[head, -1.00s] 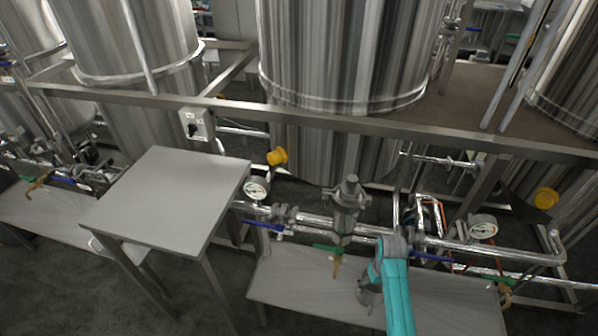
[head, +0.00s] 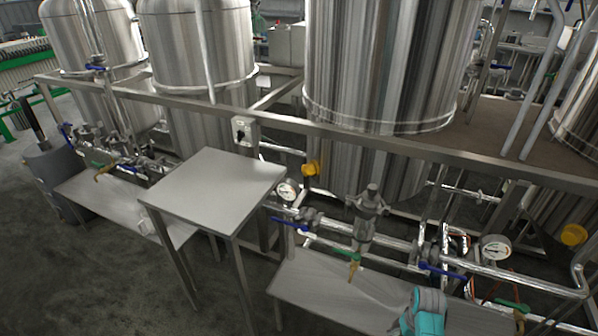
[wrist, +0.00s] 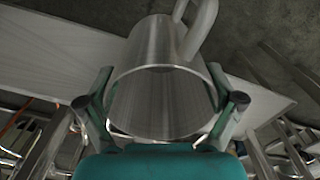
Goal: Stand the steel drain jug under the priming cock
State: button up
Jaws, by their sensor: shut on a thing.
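A plain steel jug (wrist: 165,45) fills the middle of the wrist view, its open mouth facing the camera and its handle at the top. My gripper (wrist: 159,101) is shut on it, one finger on each side. In the head view only my teal arm shows at the lower right; gripper and jug are out of sight there. A brass cock (head: 354,270) with a green lever hangs from the pipework over the low grey shelf (head: 330,290). Similar green-levered cocks show at the left (head: 103,172) and lower right (head: 519,320); which is the priming cock I cannot tell.
A higher grey table (head: 215,190) stands left of the low shelf. Pipes with blue levers (head: 290,224) and gauges (head: 288,190) run behind the shelf, below a steel frame rail (head: 400,140). Large steel tanks (head: 385,70) stand behind. The low shelf's visible top is clear.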

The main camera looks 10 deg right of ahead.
jog(key=w+a+r+n, duration=0.1)
jog(key=w+a+r, duration=0.1)
jog(key=a, duration=0.8)
jog(key=w+a+r+n, duration=0.1)
jog(key=w+a+r, duration=0.1)
jog(key=a, duration=0.9)
jog(key=shift+w+r, duration=0.25)
jog(key=shift+w, duration=0.45)
jog(key=shift+w, duration=0.1)
